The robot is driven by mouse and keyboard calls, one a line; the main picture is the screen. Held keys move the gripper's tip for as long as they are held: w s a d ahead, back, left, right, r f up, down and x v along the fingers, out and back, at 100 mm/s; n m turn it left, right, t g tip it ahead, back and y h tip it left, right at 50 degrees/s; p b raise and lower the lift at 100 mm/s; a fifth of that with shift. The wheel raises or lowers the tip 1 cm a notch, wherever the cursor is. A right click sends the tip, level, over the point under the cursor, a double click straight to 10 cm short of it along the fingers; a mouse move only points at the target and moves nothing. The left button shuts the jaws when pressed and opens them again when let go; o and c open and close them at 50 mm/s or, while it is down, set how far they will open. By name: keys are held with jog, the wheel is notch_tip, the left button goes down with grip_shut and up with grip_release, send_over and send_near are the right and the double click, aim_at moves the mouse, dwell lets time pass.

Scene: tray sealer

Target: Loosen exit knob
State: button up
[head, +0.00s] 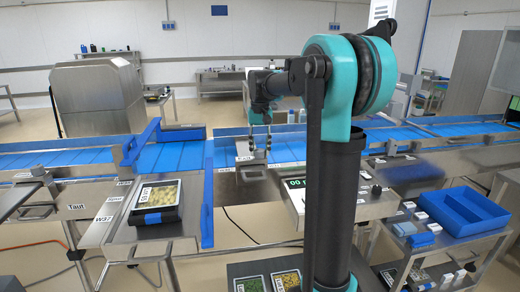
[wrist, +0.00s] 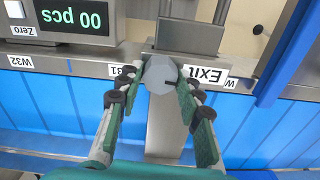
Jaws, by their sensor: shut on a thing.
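The exit knob (wrist: 159,73) is a grey, faceted knob on the metal rail edge, beside the upside-down "EXIT" label (wrist: 205,76) in the wrist view. My gripper (wrist: 158,83) has its green-padded fingers on both sides of the knob and is shut on it. In the head view my gripper (head: 260,149) points down over the belt line, just left of my arm column. The knob is too small to make out there.
A blue conveyor (head: 285,145) runs across the scene. The counter display (wrist: 75,18) reads "00 pcs". A filled tray (head: 157,204) sits on the left station. A blue bin (head: 462,208) stands on a cart at right. A blue guide bar (wrist: 290,55) rises right of the knob.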

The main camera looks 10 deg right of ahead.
aim_at(260, 150)
jog(key=shift+n, duration=0.3)
jog(key=o, duration=1.2)
jog(key=shift+c, duration=0.2)
notch_tip(260, 150, up, 12)
